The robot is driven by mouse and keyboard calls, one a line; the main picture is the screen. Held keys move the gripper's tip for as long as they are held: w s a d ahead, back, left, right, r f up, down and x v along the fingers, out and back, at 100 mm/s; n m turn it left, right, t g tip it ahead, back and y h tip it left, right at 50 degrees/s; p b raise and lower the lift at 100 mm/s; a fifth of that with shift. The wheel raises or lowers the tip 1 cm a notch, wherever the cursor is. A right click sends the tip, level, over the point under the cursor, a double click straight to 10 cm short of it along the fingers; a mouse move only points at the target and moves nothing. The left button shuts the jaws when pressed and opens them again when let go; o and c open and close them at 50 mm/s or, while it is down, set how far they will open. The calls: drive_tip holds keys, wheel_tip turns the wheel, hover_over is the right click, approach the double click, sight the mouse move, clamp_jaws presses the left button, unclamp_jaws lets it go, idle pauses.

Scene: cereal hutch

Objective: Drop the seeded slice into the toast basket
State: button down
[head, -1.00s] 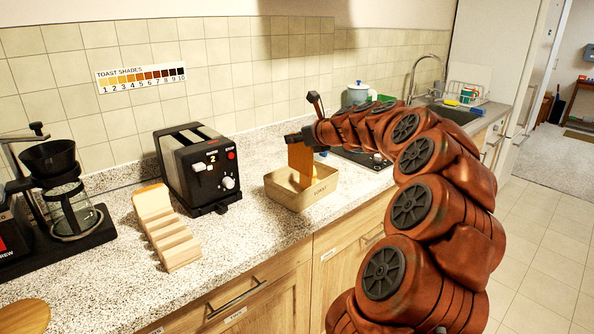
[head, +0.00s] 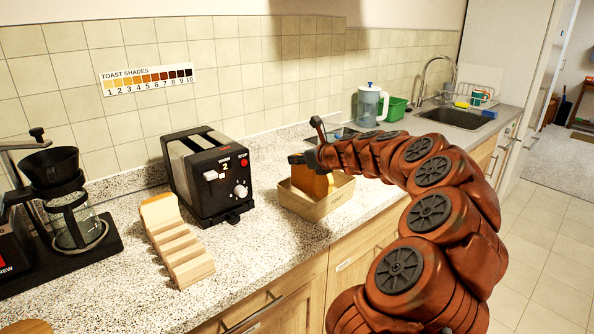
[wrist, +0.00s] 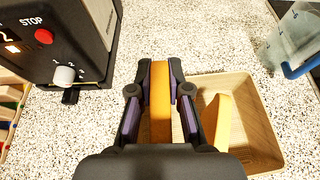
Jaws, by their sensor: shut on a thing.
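My gripper (head: 300,159) is shut on a brown slice of toast (head: 312,183), held upright and edge-on between the fingers in the wrist view (wrist: 160,104). I cannot make out seeds on it. The toast basket (head: 322,207) is a pale open box on the counter. In the head view the slice overlaps the basket, its lower edge hard to tell. In the wrist view the slice lies left of most of the basket opening (wrist: 262,150). A lighter slice (wrist: 221,118) leans inside the basket.
A black toaster (head: 205,178) stands left of the basket. A wooden rack (head: 183,258) with a pale bread slice (head: 158,212) is nearer. A coffee maker (head: 60,195) is far left. A clear jug (head: 370,103) and green tub (head: 393,108) stand behind.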

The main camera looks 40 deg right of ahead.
sight(292, 169)
drive_tip(key=shift+f, duration=1.75)
drive_tip(key=shift+f, duration=0.6)
drive_tip(key=c, duration=1.1)
unclamp_jaws()
drive_tip(key=shift+r, duration=0.5)
drive_tip(key=shift+s+r, duration=0.25)
drive_tip(key=b+v, duration=0.1)
drive_tip(key=v, duration=1)
drive_tip(key=shift+s, duration=0.2)
